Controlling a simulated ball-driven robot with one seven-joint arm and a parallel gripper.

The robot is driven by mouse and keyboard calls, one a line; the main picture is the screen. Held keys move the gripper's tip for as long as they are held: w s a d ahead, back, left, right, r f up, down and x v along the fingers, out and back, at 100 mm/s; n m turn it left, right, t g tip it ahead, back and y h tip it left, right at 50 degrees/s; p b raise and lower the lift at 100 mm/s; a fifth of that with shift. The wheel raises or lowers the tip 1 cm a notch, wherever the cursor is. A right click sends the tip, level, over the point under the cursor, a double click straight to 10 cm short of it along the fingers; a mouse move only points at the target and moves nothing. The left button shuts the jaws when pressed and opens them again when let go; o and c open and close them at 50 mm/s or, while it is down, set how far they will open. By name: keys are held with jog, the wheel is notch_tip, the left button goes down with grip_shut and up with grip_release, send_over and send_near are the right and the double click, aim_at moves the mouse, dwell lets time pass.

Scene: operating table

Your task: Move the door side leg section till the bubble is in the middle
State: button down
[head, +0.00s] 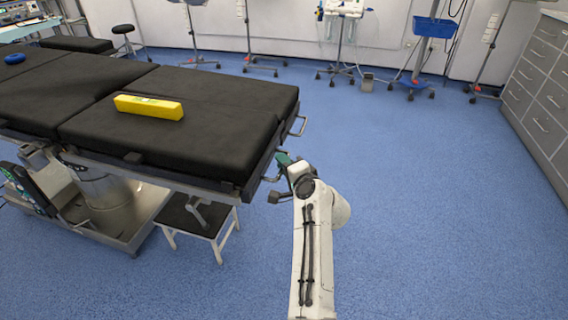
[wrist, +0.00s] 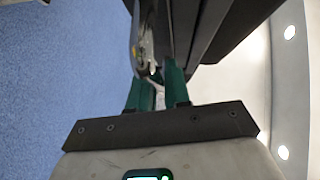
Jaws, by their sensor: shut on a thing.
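The black padded leg section (head: 200,150) forms the near right end of the operating table and looks close to level. A yellow spirit level (head: 148,107) lies on top of it; its bubble is too small to read. A metal handle (head: 299,126) sticks out from the far part of the end edge. My gripper (head: 279,166) is at the near corner of that edge, shut on a second metal handle. In the wrist view, the green fingers of my gripper (wrist: 158,88) close around the handle, with the dark underside of the section beside them.
A white-legged step stool (head: 203,222) stands under the table end, beside the metal table base (head: 150,215). A blue ring (head: 15,58) lies farther up the table. Wheeled stands line the back wall, and grey drawers (head: 540,90) stand right. The floor right of my arm is clear.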

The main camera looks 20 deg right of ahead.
jog(key=c, duration=1.2)
grip_release()
jog(key=s+d+r+p, duration=0.1)
jog(key=s+p, duration=0.2)
jog(key=s, duration=0.7)
jog(key=shift+s+d+r, duration=0.25)
